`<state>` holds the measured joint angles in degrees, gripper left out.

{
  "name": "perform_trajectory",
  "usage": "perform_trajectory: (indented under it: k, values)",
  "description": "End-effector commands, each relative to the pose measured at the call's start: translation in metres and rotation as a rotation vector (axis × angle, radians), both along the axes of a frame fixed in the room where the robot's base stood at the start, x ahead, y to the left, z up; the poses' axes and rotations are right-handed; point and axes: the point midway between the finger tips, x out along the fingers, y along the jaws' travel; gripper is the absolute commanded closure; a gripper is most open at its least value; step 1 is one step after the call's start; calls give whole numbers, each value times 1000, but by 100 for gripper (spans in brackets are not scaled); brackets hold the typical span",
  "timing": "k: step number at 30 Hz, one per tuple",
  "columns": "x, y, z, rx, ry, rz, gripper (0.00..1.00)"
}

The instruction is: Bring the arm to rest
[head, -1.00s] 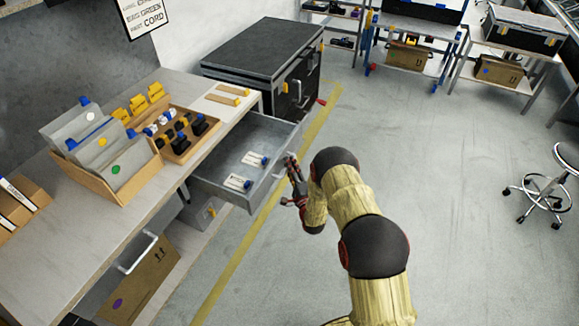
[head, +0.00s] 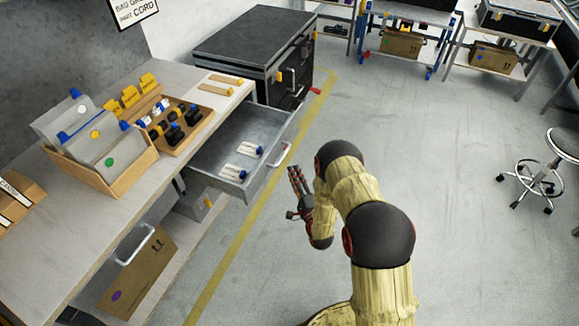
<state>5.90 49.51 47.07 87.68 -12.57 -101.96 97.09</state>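My arm reaches up from the bottom of the head view. My gripper (head: 296,190) hangs over the floor, to the right of an open drawer (head: 273,177). A gap of floor shows between the gripper and the drawer front. The drawer handle (head: 284,154) is clear of my fingers. The fingers are small and seen at an angle, so I cannot tell whether they are apart or together. I see nothing held in them.
The drawer holds two white packets with blue parts (head: 250,149). The workbench (head: 135,207) on the left carries a wooden divider box (head: 131,174) and a tray of small parts (head: 201,132). A stool (head: 563,143) is right; the middle floor is open.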

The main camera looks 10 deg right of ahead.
Motion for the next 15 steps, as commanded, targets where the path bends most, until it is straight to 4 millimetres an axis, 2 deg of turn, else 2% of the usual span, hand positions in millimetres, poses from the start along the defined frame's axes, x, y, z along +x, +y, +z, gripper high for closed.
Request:
perform_trajectory:
  k: [6,15]
  values:
    - [-13,-1,-2,0,-1,0,70]
    - [-14,-1,-2,0,-1,0,70]
